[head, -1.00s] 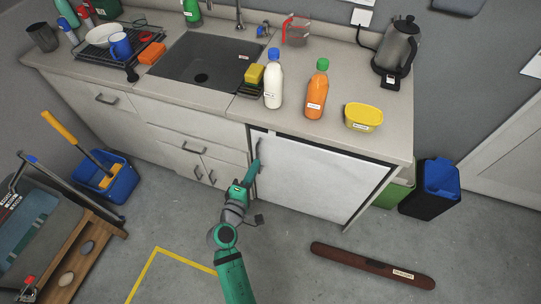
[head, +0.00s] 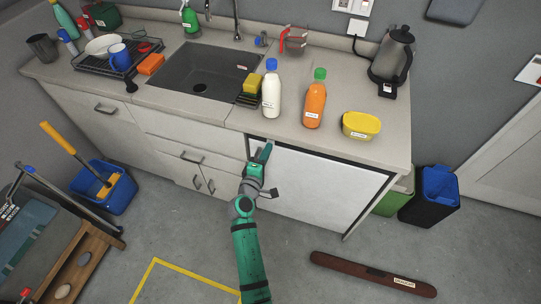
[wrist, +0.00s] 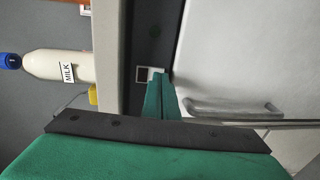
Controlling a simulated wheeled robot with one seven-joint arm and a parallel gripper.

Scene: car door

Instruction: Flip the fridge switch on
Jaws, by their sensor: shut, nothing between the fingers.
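The small fridge has a white door (head: 315,190) under the counter, with a dark strip (wrist: 152,50) above it. In the wrist view a small white-edged switch with a dark part (wrist: 143,74) sits in that strip. My green gripper (head: 265,152) is shut and empty, raised to the top left of the fridge. In the wrist view its fingertips (wrist: 158,80) are at the switch and overlap its edge; I cannot tell if they touch. Which way the switch is set is unclear. A dim green round spot (wrist: 155,32) shows on the strip.
The door's grey handle (wrist: 235,108) is close beside my fingers. The counter edge (head: 330,150) overhangs just above. A milk bottle (head: 271,92), an orange bottle (head: 315,103) and a yellow tub (head: 361,125) stand on the counter. A brown draught roll (head: 370,272) lies on the floor.

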